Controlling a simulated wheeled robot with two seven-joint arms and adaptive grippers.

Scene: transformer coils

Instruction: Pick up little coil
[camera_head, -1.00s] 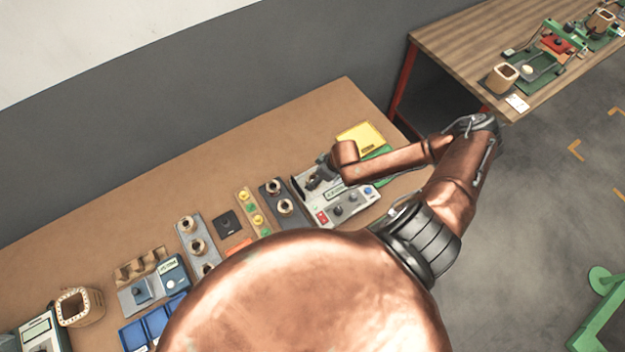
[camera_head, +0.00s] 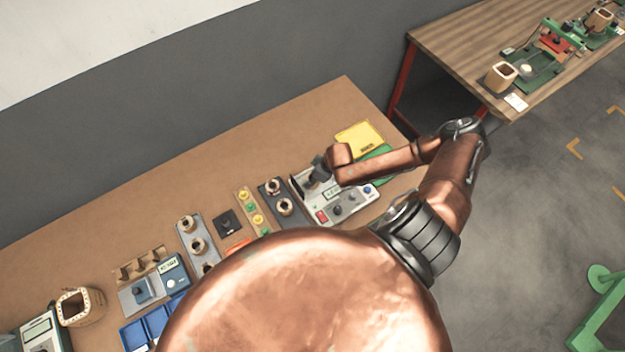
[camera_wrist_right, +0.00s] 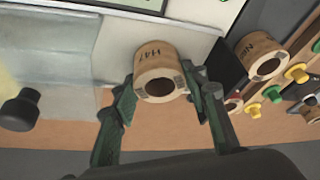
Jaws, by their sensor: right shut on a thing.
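A small tan ring-shaped coil (camera_wrist_right: 158,68) with dark lettering on its side sits between the two green fingers of my right gripper (camera_wrist_right: 160,82) in the right wrist view. The fingers are shut on it from both sides. In the head view my right gripper (camera_head: 317,173) is a dark shape above the grey test device; the coil in it cannot be made out there. Two more small coils (camera_head: 278,197) stand on a dark tray beside the device, and others (camera_head: 192,235) on a grey tray further left. My left gripper is not in view.
The grey test device (camera_head: 347,203) has buttons and a red switch. Yellow and green pegs (camera_head: 252,206), blue bins (camera_head: 152,326) and a large coil (camera_head: 80,306) stand left along the brown table (camera_head: 150,215). The table's back strip is clear. My arm hides the front.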

